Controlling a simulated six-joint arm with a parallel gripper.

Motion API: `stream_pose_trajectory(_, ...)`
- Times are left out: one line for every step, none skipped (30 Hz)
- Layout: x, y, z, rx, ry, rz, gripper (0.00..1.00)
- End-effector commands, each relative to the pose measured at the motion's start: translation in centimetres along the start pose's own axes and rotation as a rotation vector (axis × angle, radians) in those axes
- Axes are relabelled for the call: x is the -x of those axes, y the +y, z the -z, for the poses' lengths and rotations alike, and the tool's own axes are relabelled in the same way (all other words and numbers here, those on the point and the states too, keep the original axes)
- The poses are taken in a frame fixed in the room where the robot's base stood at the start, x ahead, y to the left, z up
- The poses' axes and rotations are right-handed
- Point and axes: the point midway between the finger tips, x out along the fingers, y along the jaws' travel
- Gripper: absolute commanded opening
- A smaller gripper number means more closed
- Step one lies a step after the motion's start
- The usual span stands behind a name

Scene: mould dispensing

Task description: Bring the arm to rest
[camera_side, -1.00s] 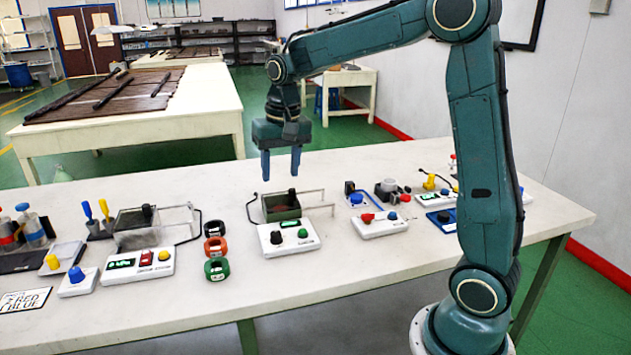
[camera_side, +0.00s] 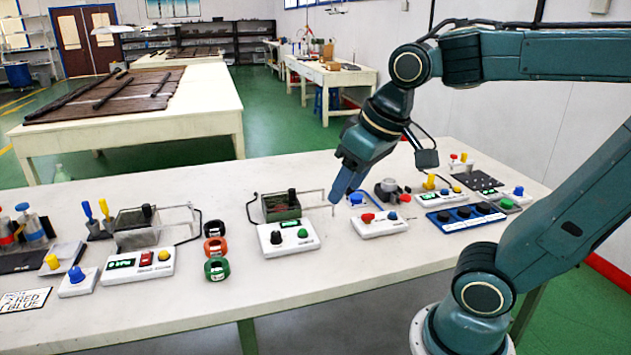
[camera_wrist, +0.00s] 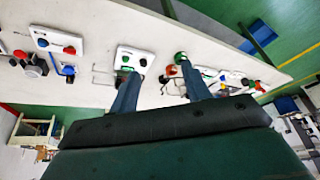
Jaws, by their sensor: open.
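My gripper (camera_side: 337,190) hangs tilted down and to the left over the white bench (camera_side: 330,265), right of the green-sided box and behind the white box with red and blue knobs. Its fingers overlap in the side view. In the wrist view my gripper (camera_wrist: 158,72) has two blue fingers spread well apart with nothing between them. It is open and empty. The bench lies beyond the fingers there, with small control boxes on it.
A green-sided box (camera_side: 283,207) with a wire frame stands left of my gripper. White control boxes with a green and black knob (camera_side: 289,237) and with red and blue knobs (camera_side: 380,225) sit nearby. A blue tray (camera_side: 437,219) holds black discs. Three rings (camera_side: 215,246) stand left.

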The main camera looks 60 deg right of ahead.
Motion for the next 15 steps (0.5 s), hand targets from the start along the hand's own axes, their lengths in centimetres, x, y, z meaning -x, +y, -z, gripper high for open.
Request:
stream_pose_trajectory(0.2,-0.1,-1.0,0.023,0.017,0.005,0.48)
stream_pose_trajectory(0.3,-0.1,-1.5,0.035,0.024,0.008,0.48)
stream_pose_trajectory(0.3,-0.2,-2.2,0.052,0.034,0.011,0.48)
stream_pose_trajectory(0.3,-0.2,-2.7,0.065,0.041,0.013,0.48)
stream_pose_trajectory(0.4,-0.3,-3.1,0.075,0.049,0.015,0.48)
stream_pose_trajectory(0.4,-0.3,-3.6,0.088,0.056,0.017,0.48)
stream_pose_trajectory(0.4,-0.3,-4.0,0.097,0.062,0.019,0.48)
stream_pose_trajectory(0.4,-0.3,-4.2,0.105,0.067,0.020,0.48)
stream_pose_trajectory(0.3,-0.3,-4.6,0.114,0.072,0.022,0.48)
stream_pose_trajectory(0.3,-0.4,-4.8,0.119,0.075,0.022,0.48)
stream_pose_trajectory(0.3,-0.4,-5.0,0.123,0.078,0.023,0.48)
stream_pose_trajectory(0.3,-0.4,-5.2,0.128,0.081,0.024,0.48)
stream_pose_trajectory(0.3,-0.4,-5.3,0.131,0.082,0.024,0.48)
stream_pose_trajectory(0.3,-0.4,-5.3,0.133,0.082,0.025,0.48)
stream_pose_trajectory(0.2,-0.4,-5.4,0.134,0.083,0.025,0.48)
